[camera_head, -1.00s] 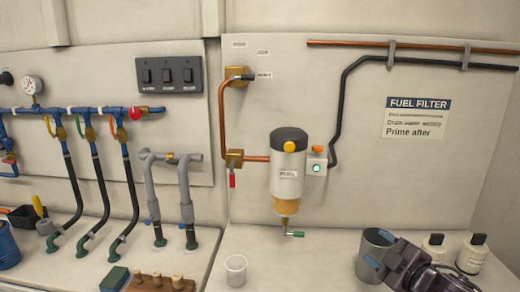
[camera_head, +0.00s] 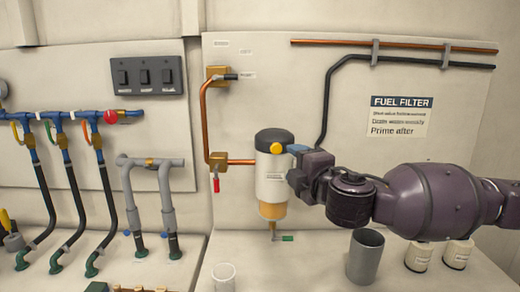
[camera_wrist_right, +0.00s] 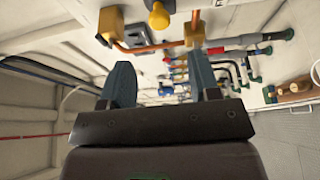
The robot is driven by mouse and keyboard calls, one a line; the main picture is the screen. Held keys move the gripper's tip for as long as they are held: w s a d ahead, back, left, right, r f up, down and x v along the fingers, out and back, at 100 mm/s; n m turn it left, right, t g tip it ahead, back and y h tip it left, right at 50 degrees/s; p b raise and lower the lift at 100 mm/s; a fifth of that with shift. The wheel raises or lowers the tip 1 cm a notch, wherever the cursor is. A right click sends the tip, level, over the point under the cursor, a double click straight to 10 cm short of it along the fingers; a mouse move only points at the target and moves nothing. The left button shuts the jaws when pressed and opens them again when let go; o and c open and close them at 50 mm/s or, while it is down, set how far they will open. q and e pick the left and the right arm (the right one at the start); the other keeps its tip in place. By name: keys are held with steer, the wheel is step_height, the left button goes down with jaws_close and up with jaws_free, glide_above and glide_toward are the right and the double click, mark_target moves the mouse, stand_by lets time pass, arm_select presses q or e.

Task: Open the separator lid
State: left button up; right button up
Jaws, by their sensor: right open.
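The fuel separator (camera_head: 271,175) is a white cylinder on the wall panel, with a black lid (camera_head: 274,139), a yellow knob (camera_head: 276,149) at its upper front and an amber bowl below. The lid looks shut. My right gripper (camera_head: 293,154) is just right of the separator's upper part and partly covers its right side. In the right wrist view its two fingers (camera_wrist_right: 161,75) are apart with nothing between them. A yellow knob (camera_wrist_right: 158,17) shows at that view's top edge. Whether a finger touches the separator I cannot tell. My left gripper is out of view.
A copper pipe (camera_head: 203,120) with brass fittings and a red-handled valve (camera_head: 216,183) is left of the separator. A clear cup (camera_head: 224,277) stands at the front.

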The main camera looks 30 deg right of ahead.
mark_target(277, 150)
steer(key=w, duration=0.3)
steer(key=w+d, duration=0.1)
steer(key=w, duration=0.3)
steer(key=w+d, duration=0.1)
steer(key=w, duration=0.2)
steer(key=shift+w, duration=0.25)
